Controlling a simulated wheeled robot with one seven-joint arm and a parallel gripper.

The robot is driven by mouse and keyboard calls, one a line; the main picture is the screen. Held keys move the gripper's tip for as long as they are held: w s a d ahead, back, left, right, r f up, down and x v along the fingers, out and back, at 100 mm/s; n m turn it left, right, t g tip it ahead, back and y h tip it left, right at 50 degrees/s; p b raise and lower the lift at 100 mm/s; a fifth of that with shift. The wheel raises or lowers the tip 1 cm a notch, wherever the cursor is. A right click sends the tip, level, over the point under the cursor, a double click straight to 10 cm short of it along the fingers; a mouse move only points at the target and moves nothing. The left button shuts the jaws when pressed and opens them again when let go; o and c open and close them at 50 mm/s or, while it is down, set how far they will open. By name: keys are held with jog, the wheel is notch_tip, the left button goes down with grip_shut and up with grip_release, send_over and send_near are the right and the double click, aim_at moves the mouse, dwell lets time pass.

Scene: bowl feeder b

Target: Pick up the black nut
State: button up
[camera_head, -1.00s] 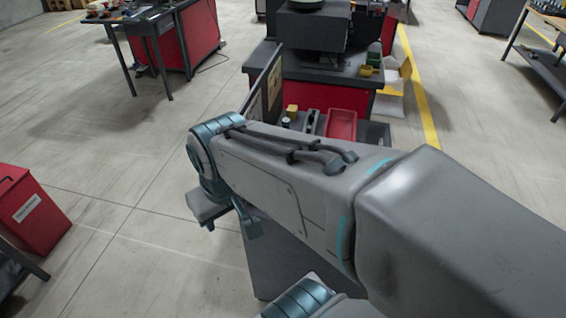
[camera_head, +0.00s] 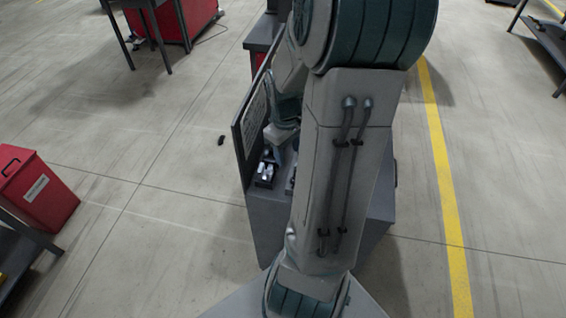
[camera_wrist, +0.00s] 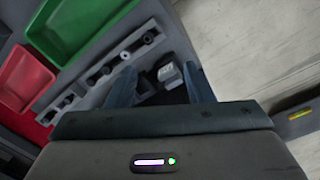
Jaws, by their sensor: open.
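My gripper (camera_wrist: 160,82) is open in the wrist view, with its fingers spread wide and nothing held between them. Beyond and between the fingertips is a dark tray with a pale grey block-like piece (camera_wrist: 167,73) in it. A grey rack (camera_wrist: 137,47) to the upper left holds small round parts. A dark round piece (camera_wrist: 148,38) sits at its upper end, and a silver ring-like piece (camera_wrist: 125,55) sits lower. I cannot tell surely which dark part is the black nut. In the head view my arm hides most of the work area.
A green bin (camera_wrist: 85,38) and a red bin (camera_wrist: 12,72) lie left of the rack. An upright panel (camera_head: 242,140) borders the work area's left side.

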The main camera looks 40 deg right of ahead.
jog(key=shift+y, duration=0.3)
jog(key=f, duration=0.3)
jog(key=d+f, duration=0.1)
jog(key=f, duration=0.2)
jog(key=d+f, duration=0.1)
jog(key=f, duration=0.2)
jog(key=shift+d+f+b, duration=0.25)
jog(key=shift+f+b, duration=0.05)
jog(key=shift+b, duration=0.1)
jog(key=f, duration=0.4)
jog(key=shift+w+d+f, duration=0.1)
jog(key=shift+w+d, duration=0.15)
jog(key=shift+d, duration=0.05)
jog(key=shift+f, duration=0.6)
jog(key=shift+c, duration=0.4)
grip_shut()
